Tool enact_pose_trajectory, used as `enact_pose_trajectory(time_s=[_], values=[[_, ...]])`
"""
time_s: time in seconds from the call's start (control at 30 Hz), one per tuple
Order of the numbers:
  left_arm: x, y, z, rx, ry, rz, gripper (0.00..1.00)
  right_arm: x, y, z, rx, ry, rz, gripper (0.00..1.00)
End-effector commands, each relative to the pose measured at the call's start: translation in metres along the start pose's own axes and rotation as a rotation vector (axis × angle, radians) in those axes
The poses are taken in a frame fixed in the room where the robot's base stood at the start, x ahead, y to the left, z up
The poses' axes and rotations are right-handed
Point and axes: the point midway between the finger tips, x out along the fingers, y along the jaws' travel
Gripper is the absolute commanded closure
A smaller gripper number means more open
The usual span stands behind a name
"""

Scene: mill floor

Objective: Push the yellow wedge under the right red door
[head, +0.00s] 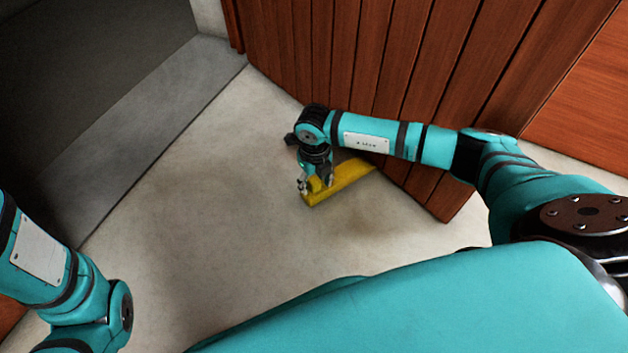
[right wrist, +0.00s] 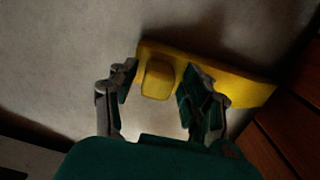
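The yellow wedge (head: 350,176) lies on the floor in the head view, its far end at the foot of the red door (head: 415,100). Whether that end is under the door or only against it, I cannot tell. In the right wrist view the wedge (right wrist: 225,77) has a raised yellow block (right wrist: 157,78) near its left end. My right gripper (head: 316,184) points down at the wedge's near end. In the right wrist view its open fingers (right wrist: 160,92) stand on either side of the block, with gaps showing. My left arm shows at the lower left; its gripper is out of view.
The door's lower edge runs close to my right forearm. A grey threshold strip (head: 150,140) and a dark opening (head: 90,70) lie at the left. The pale concrete floor (head: 210,210) between them and the wedge is clear. More red boarding (head: 585,100) stands at the right.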

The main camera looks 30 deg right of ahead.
Motion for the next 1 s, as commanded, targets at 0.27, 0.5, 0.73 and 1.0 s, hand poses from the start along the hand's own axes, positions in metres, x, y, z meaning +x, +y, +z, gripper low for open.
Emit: enact_pose_trajectory(time_s=[0.27,0.5,0.73,1.0], values=[[-0.001,-0.001,0.001,0.000,-0.003,-0.003,1.00,0.000,0.001,-0.001,-0.001,0.001,0.002,0.44],[0.000,-0.001,0.001,0.000,-0.003,-0.002,1.00,-0.020,0.001,0.001,-0.002,-0.003,0.003,0.44],[0.000,0.000,0.000,0.000,-0.001,0.000,1.00,-0.056,0.000,0.001,-0.002,-0.002,0.001,0.44],[0.000,0.000,0.000,0.000,-0.001,0.000,1.00,-0.080,-0.001,0.001,0.002,-0.002,-0.001,0.44]])
